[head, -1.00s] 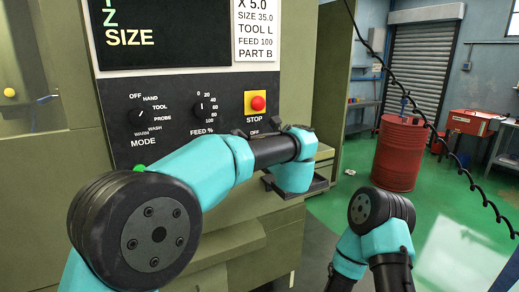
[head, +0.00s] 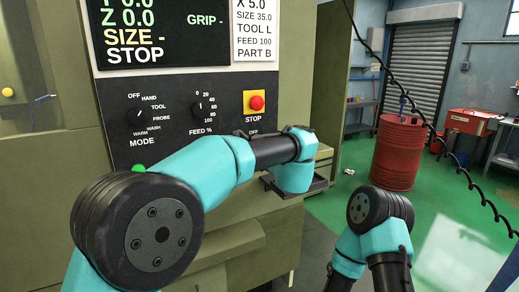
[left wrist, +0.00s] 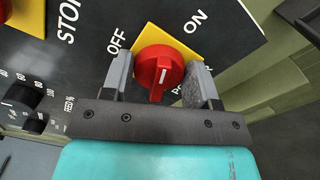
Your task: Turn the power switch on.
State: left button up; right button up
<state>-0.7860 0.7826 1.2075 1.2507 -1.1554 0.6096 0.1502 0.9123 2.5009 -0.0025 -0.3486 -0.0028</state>
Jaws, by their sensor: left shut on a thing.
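The power switch is a red knob (left wrist: 152,64) on a yellow plate in the left wrist view, with OFF, ON and a partly covered POWER label around it. My left gripper (left wrist: 160,70) has one finger on each side of the knob and is shut on it. A white mark shows on the knob; I cannot tell for sure which label it points to. In the head view my left arm hides the switch, and only its OFF label (head: 254,132) shows below the STOP button. My right arm shows at the lower right, its gripper out of view.
The control panel (head: 180,120) carries a MODE knob (head: 139,117), a FEED knob (head: 199,108) and a red STOP button (head: 257,103) close above the switch. The screen (head: 165,30) shows lit text. A red barrel (head: 396,155) stands on the green floor at right.

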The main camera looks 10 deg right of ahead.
pick_arm(q)
jog(key=m, duration=0.4)
jog(key=shift+f+m, duration=0.1)
jog(key=shift+m, duration=0.3)
jog(key=o, duration=0.9)
jog(key=v, duration=1.7)
jog(key=shift+s, duration=0.2)
